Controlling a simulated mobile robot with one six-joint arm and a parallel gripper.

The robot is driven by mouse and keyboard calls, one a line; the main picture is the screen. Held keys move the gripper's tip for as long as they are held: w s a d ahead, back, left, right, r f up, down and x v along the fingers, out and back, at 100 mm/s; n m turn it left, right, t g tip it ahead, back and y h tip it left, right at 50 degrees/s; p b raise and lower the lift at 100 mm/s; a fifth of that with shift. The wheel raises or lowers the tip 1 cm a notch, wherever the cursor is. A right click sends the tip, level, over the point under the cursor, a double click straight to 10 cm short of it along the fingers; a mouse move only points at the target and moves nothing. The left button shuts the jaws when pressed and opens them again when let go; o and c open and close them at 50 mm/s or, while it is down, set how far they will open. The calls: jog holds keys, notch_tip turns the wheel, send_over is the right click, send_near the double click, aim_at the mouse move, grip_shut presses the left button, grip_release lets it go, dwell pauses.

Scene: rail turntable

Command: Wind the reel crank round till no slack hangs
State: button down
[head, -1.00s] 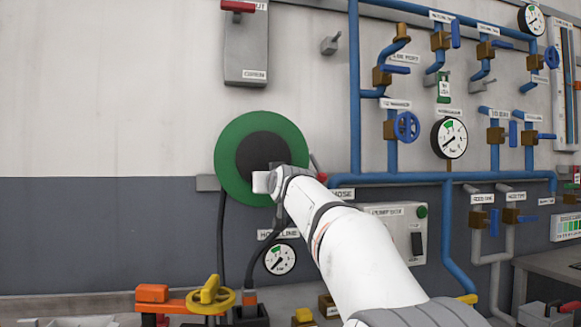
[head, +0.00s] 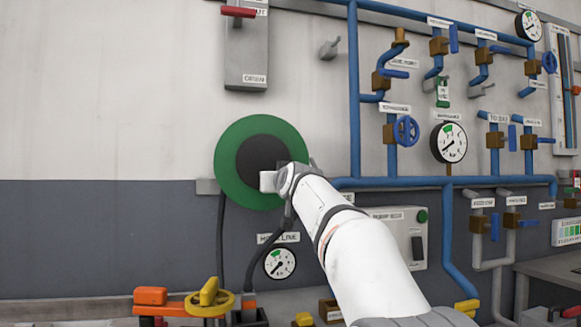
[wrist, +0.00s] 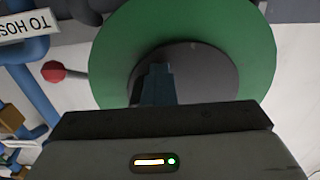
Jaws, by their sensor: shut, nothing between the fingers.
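The reel is a green disc (head: 228,158) with a dark hub (head: 262,152), mounted on the wall left of the blue pipes. A red knob (wrist: 53,71) on a short grey rod, apparently the crank handle, sticks out beside the disc in the wrist view. In the head view my arm hides that knob. My gripper (wrist: 158,78) is shut and empty, in front of the dark hub and apart from the red knob. Its fingertips are hidden in the head view. A black hose (head: 221,235) hangs below the reel's left side; another dark hose length runs down beside my arm.
Blue pipes (head: 354,90) with valves and gauges cover the wall to the right. A grey switch box (head: 246,55) with a red lever is above the reel. A round gauge (head: 279,263) and a yellow handwheel (head: 211,298) are below. The wall left of the reel is clear.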

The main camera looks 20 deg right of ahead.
jog(key=shift+r, duration=0.1)
jog(key=shift+d+r, duration=0.35)
jog(key=shift+d, duration=0.2)
jog(key=shift+r, duration=0.1)
jog(key=shift+d+r, duration=0.15)
jog(key=c, duration=0.9)
grip_release()
